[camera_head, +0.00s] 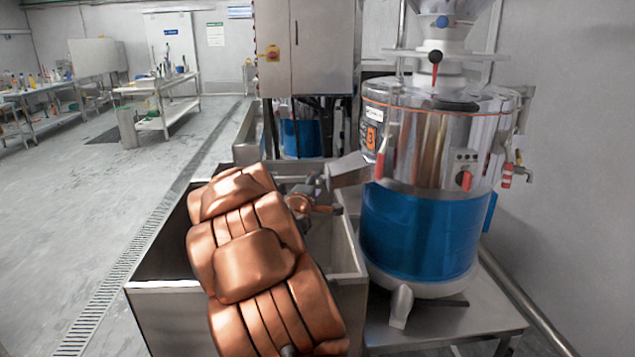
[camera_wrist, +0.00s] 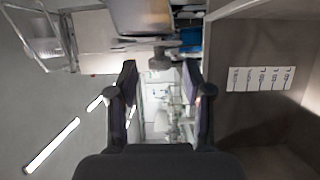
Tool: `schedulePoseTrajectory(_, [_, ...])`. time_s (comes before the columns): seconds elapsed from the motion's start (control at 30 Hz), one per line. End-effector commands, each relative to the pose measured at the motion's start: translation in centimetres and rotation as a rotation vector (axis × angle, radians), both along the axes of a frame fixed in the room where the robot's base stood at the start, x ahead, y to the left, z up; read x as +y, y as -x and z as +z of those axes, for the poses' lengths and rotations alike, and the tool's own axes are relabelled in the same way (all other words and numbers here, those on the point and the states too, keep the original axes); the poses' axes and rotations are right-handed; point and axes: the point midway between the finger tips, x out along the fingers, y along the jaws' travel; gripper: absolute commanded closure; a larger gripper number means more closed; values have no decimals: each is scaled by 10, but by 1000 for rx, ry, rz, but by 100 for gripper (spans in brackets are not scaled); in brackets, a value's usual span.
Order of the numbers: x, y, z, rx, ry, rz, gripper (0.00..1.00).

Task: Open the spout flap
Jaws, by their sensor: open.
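The grinder (camera_head: 420,225) stands at the right in the head view, with a shiny steel drum above a blue band. Its boxy metal spout (camera_head: 350,170) sticks out to the left over a steel trough. A red handle (camera_head: 380,165) shows where the spout meets the drum; I cannot clearly make out the flap. My copper arm reaches over the trough, and its end is near the spout's left side. In the wrist view my gripper (camera_wrist: 159,88) is open with nothing held. A dark grey knob-like part shows beyond and between the fingertips; I cannot tell what it belongs to.
The steel trough (camera_head: 165,315) lies below my arm, left of the grinder's steel stand (camera_head: 445,325). A tall cabinet (camera_head: 305,48) stands behind. Worktables (camera_head: 165,88) are far left. The floor at left is clear, with a drain grate (camera_head: 115,280).

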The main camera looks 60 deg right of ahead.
Motion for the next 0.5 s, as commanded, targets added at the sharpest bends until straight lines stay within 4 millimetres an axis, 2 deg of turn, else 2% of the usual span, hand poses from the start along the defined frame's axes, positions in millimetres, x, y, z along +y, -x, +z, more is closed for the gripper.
schedulePoseTrajectory(0.2, [-16,-4,0,-1,-1,0,50])
schedulePoseTrajectory(0.5, [-19,-5,0,0,0,1,50])
